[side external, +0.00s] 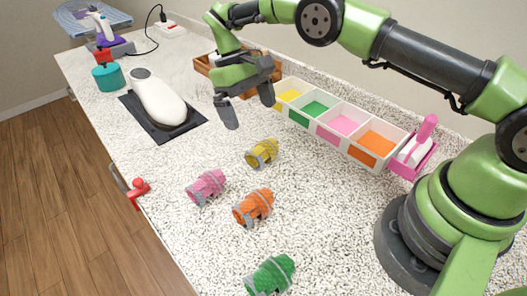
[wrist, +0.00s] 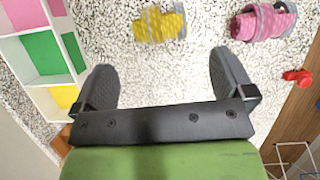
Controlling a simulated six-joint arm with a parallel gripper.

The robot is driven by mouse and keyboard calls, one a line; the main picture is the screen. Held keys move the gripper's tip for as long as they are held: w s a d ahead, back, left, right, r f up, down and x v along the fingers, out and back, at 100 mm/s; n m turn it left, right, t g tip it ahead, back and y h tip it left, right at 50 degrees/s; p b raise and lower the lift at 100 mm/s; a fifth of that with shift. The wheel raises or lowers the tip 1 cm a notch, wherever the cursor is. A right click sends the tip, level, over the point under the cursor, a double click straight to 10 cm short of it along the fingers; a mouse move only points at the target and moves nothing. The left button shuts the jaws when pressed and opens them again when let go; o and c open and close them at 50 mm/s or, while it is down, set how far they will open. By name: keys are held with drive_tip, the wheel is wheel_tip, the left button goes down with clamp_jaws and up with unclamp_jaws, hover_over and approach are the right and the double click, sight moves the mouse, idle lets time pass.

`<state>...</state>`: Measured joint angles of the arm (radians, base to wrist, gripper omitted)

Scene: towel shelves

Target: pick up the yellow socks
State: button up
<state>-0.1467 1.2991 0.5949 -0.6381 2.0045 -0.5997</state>
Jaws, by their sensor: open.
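The rolled yellow socks (side external: 262,153), with a grey band, lie on the speckled counter in the side view. In the wrist view the yellow socks (wrist: 160,25) are at the top, beyond the fingertips and between their lines. My gripper (side external: 247,108) is open and empty, above the counter and behind the yellow socks in the side view. In the wrist view its two dark fingers (wrist: 160,72) are spread wide, with bare counter between them.
Pink socks (side external: 206,187), orange socks (side external: 253,207) and green socks (side external: 270,275) lie nearby on the counter. A white divided box (side external: 325,133) with coloured compartments stands along the back. A white object on a dark mat (side external: 165,132) lies left. A red clamp (side external: 137,188) is at the front edge.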

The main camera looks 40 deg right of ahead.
sight(262, 145)
drive_tip(key=shift+x, duration=5.05)
drive_tip(key=c, duration=0.8)
